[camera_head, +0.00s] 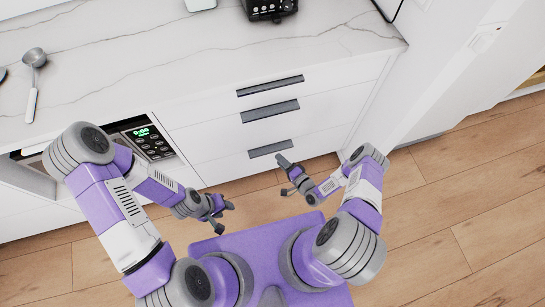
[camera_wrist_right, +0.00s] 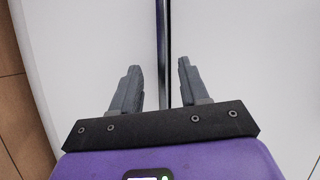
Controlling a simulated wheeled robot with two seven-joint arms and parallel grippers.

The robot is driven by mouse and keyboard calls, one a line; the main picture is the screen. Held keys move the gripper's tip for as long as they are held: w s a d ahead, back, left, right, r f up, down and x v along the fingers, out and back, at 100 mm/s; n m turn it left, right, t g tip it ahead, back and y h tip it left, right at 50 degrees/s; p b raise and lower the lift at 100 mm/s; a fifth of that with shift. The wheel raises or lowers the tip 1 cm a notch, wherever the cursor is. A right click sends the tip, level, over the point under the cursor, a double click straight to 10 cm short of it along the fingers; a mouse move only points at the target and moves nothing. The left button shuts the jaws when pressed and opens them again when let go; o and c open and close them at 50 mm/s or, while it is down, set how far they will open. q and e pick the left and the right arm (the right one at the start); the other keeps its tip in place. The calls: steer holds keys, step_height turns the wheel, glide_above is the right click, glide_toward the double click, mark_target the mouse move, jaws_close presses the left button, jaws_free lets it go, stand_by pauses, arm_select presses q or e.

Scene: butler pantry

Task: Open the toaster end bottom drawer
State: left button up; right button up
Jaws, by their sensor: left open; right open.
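The bottom drawer (camera_head: 230,170) is the lowest of three white drawer fronts under the counter, below the black toaster (camera_head: 268,8). It looks shut. My right gripper (camera_head: 284,176) is open just below and in front of that handle. In the right wrist view, its open fingers (camera_wrist_right: 160,76) stand either side of a dark upright strip on white fronts; I cannot tell whether this is the handle or a gap. My left gripper (camera_head: 225,217) is open and empty, away from the drawers.
Two more dark handles (camera_head: 270,110) sit above the bottom one. An appliance with a green display (camera_head: 150,140) is at the left, near my left arm. A white marbled counter (camera_head: 180,60) runs above. Wooden floor (camera_head: 440,215) is clear at the right.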

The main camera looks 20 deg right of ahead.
mark_target(272, 152)
steer(key=shift+m+t+y, duration=0.3)
steer(key=shift+m+t, duration=0.3)
steer(key=shift+t, duration=0.3)
steer(key=x, duration=0.2)
steer(key=b+x, duration=0.1)
steer(key=x, duration=0.1)
steer(key=f+b+x, duration=0.1)
steer(key=x, duration=0.1)
steer(key=shift+a, duration=0.15)
jaws_close()
